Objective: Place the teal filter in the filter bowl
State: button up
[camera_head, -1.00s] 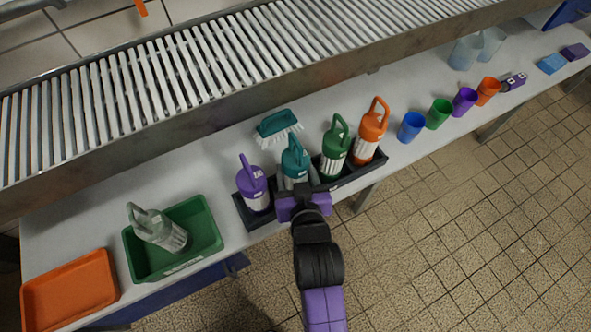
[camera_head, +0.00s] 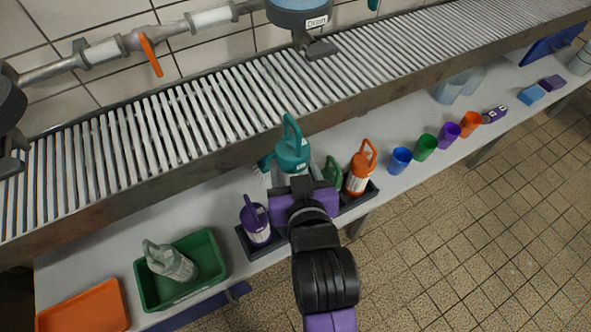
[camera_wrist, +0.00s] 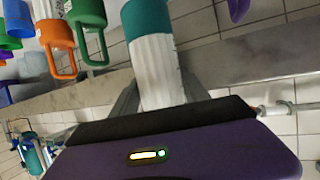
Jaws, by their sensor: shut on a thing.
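The teal filter (camera_head: 291,153) has a loop handle on top and a white pleated lower part. My gripper (camera_head: 297,186) is shut on it and holds it upright above the black rack (camera_head: 353,201). In the wrist view the filter (camera_wrist: 157,65) stands between the fingers (camera_wrist: 160,100), its lower end hidden. A blue-grey round vessel labelled "Drain" (camera_head: 297,15) is at the top edge, beyond the slatted shelf. It is cut off, and I cannot tell whether it is the filter bowl.
Purple (camera_head: 256,222), green (camera_head: 333,172) and orange (camera_head: 360,170) filters stand in the rack. A green tray (camera_head: 211,256) holds a grey filter; an orange tray (camera_head: 85,310) is beside it. Coloured cups (camera_head: 424,148) stand right.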

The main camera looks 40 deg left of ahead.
jog(key=shift+r, duration=0.55)
